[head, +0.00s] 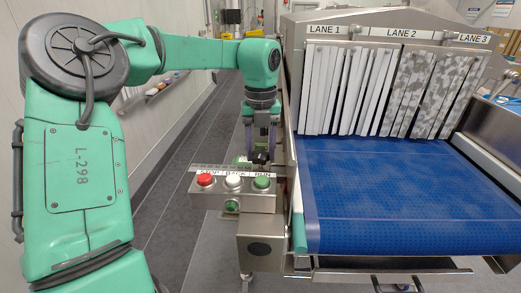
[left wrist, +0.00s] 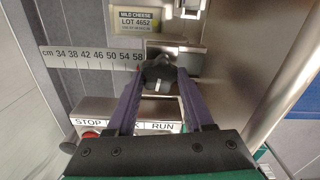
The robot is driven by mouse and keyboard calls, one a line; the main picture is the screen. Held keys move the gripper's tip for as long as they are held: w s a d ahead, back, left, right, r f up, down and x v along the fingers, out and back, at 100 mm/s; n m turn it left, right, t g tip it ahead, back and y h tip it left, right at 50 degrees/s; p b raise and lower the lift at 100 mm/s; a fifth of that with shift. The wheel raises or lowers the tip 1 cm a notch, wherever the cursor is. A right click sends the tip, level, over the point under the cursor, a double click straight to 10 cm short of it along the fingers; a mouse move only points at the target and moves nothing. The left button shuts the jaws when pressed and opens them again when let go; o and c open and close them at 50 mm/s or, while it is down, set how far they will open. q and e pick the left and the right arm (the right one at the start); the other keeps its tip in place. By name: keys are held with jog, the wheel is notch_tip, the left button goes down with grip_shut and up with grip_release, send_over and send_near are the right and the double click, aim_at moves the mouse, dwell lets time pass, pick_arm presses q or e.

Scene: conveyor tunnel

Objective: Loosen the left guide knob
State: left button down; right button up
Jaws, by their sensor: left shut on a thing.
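The left guide knob (left wrist: 159,73) is black with a white mark, beside the right end of a centimetre scale (left wrist: 95,57). My left gripper (left wrist: 160,80) has its two purple fingers on either side of the knob and is shut on it. In the head view my left gripper (head: 261,148) points down behind the button box, with the dark knob (head: 260,157) between its fingertips. My right gripper is not in view.
The button box (head: 253,201) with red, white and green buttons stands just in front of the knob. The blue conveyor belt (head: 390,190) and strip curtains (head: 345,90) lie to the right. A label reading MILD CHEESE LOT 4652 (left wrist: 136,20) is beyond the scale. The aisle floor is clear.

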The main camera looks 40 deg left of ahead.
aim_at(261, 154)
pick_arm(q)
jog(key=shift+c, duration=1.4)
grip_release()
jog(key=shift+r, duration=0.1)
notch_tip(261, 154, up, 6)
jog(key=shift+r, duration=0.1)
notch_tip(261, 154, up, 8)
jog(key=p, duration=0.2)
jog(key=shift+r, duration=0.1)
